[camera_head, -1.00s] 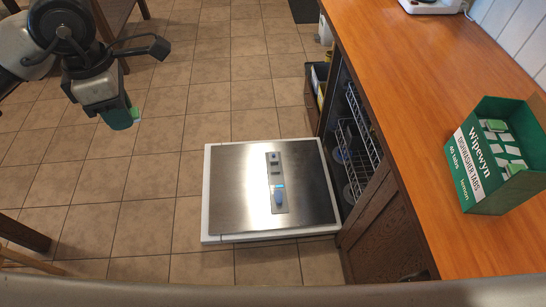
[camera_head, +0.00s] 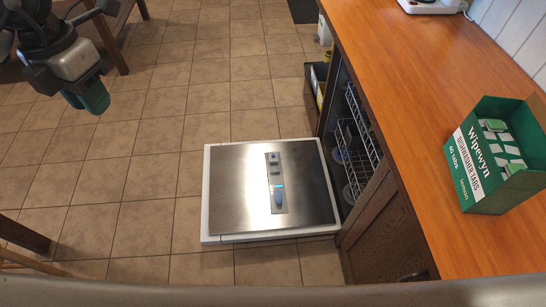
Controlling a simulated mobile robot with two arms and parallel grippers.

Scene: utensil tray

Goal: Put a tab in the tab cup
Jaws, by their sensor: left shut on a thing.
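My left gripper (camera_head: 88,98), with green fingertips, is at the upper left, above the tiled floor. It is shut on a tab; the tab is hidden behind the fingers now. The open dishwasher door (camera_head: 235,190) lies flat, low in the middle of the view, well to the right of and below the gripper. A grey dispenser panel (camera_head: 273,170) with a blue part (camera_head: 279,197) is set in it; I cannot tell clearly which part is the tab cup. A green box of dishwasher tabs (camera_head: 472,175) stands open on the counter at right, with several tabs inside. My right gripper is not in view.
The wooden counter (camera_head: 420,90) runs along the right side. Wire racks (camera_head: 358,140) show inside the dishwasher beside the door. Dark wooden furniture legs (camera_head: 22,233) stand at the left edge. The tiled floor (camera_head: 150,190) between gripper and door is free.

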